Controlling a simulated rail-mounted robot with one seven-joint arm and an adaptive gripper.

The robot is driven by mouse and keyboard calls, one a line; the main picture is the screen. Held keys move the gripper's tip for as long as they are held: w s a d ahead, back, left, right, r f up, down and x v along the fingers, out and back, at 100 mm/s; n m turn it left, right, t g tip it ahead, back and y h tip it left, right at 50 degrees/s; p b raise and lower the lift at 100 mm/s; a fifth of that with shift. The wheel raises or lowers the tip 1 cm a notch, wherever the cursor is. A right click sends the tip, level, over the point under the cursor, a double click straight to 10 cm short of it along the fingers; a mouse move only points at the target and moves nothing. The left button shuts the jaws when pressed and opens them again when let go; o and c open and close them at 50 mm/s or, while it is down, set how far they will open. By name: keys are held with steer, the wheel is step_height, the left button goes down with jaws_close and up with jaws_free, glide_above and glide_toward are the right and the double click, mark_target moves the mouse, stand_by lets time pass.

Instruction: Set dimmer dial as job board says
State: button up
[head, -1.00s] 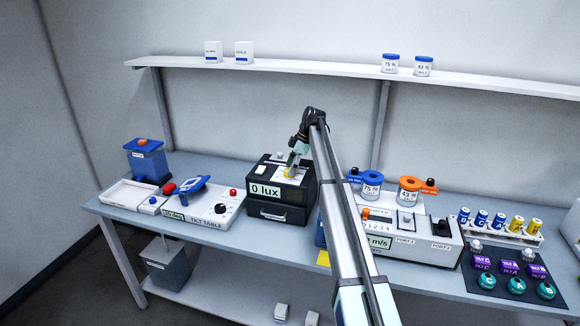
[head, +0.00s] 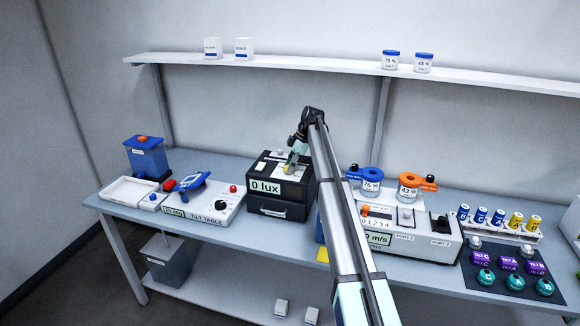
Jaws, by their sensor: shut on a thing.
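The black light box (head: 283,208) stands mid-table, and its front display (head: 265,187) reads "0 lux". My gripper (head: 290,165) reaches down from above onto the pale top panel of the box, shut on a small yellow piece there that looks like the dimmer dial (head: 288,170). The fingers and arm hide much of this piece, so its setting cannot be read. No job board can be made out in this view.
Left of the box is the tilt table (head: 205,205) with a black knob and red button. Right, behind my arm, are a white device with ports (head: 415,235) and orange and blue ringed jars. A shelf (head: 300,65) runs above.

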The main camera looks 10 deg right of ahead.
steer(key=shift+f, duration=0.1)
steer(key=m+t+b, duration=0.1)
steer(key=m+b, duration=0.1)
steer(key=shift+s+f+m, duration=0.1)
steer(key=shift+s+m, duration=0.05)
steer(key=shift+m, duration=0.25)
steer(key=m+t+b, duration=0.1)
steer(key=m+b, duration=0.1)
steer(key=shift+a+m+h, duration=0.1)
steer(key=shift+m+h, duration=0.2)
steer(key=m+h+b, duration=0.1)
steer(key=m, duration=0.2)
steer(key=m+t+h+b, duration=0.1)
steer(key=m, duration=0.2)
steer(key=shift+s+a+t, duration=0.1)
steer(key=shift+t, duration=0.2)
steer(key=m+h, duration=0.1)
steer(key=m, duration=0.2)
steer(key=m+h+b, duration=0.1)
steer(key=m, duration=0.2)
steer(key=shift+a+m, duration=0.15)
steer(key=shift+m, duration=0.25)
steer(key=m+h+b, duration=0.1)
steer(key=m+h, duration=0.1)
steer(key=m, duration=0.3)
steer(key=shift+m, duration=0.3)
